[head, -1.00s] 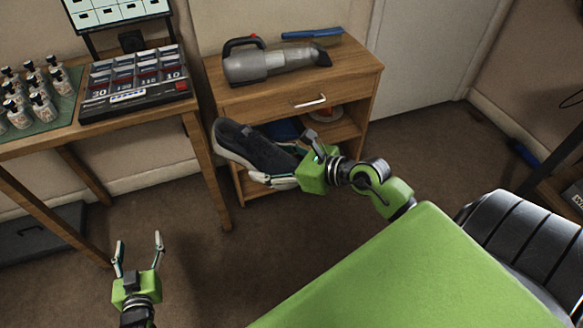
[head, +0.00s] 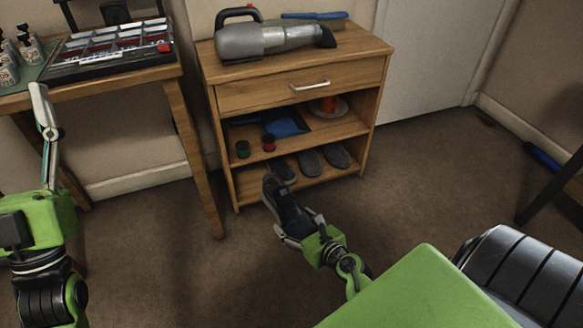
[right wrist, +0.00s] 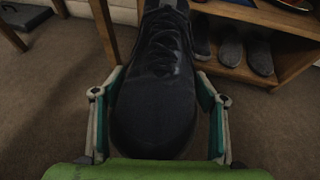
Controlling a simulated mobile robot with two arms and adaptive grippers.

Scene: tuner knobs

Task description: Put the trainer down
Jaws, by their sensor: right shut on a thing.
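The trainer (head: 285,205) is dark with laces and is held by my right gripper (head: 302,228) in front of the bottom shelf of the wooden cabinet. In the right wrist view the trainer (right wrist: 155,85) lies lengthwise between the two fingers, which press its sides near the end closest to my palm; its far end is cut off by the top edge. On the bottom shelf (head: 322,176), several grey shoes (head: 311,162) stand side by side. In the head view the trainer's far end overlaps the shelf's left front. My left gripper (head: 45,115) is at the left edge, only partly shown.
A handheld vacuum (head: 265,40) and a blue brush (head: 314,16) lie on the cabinet top (head: 352,48). The middle shelf holds a blue item (head: 287,123), two small round tins and a red thing on a plate. A wooden table leg (head: 197,165) stands left of the cabinet.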

